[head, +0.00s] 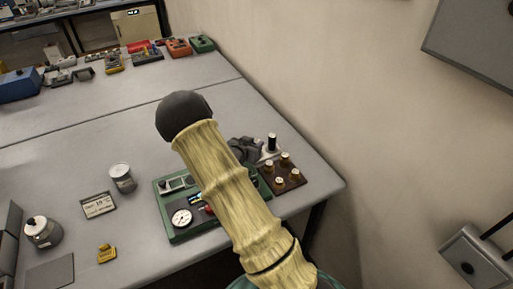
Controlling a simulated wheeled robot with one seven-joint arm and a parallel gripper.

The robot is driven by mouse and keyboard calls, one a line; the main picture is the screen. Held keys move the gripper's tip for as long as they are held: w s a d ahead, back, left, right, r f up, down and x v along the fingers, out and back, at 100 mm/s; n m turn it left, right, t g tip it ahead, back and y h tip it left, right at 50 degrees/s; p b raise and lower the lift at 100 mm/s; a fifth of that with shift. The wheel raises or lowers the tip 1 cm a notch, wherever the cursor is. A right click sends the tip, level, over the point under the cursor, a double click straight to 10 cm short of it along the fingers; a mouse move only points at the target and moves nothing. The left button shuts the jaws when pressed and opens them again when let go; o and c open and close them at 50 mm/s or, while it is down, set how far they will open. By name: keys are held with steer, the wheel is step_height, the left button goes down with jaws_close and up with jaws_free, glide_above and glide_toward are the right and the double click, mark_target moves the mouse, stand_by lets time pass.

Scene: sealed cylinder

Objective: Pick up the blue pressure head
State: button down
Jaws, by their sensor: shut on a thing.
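My arm (223,180), with pale, wood-like links and a dark round joint, crosses the middle of the head view. It hides part of the table and of the green apparatus. I cannot make out my gripper; it seems to be hidden behind the arm. I cannot pick out the blue pressure head. The green apparatus (173,234) lies on the table, with a round white gauge (181,218) and small coloured parts at its visible left side. A dark grey lumpy shape (244,149) shows just right of the arm; I cannot tell what it is.
A brown board (291,185) with several brass-coloured knobs lies near the table's right edge, with a black cylinder (272,141) behind it. A grey jar (122,177), a display (98,205) and a yellow block (106,253) stand left. The table's middle is clear. A wall rises right.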

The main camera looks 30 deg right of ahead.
step_height(320, 180, up, 10)
steer(key=shift+b, duration=0.4)
stand_by(0.7)
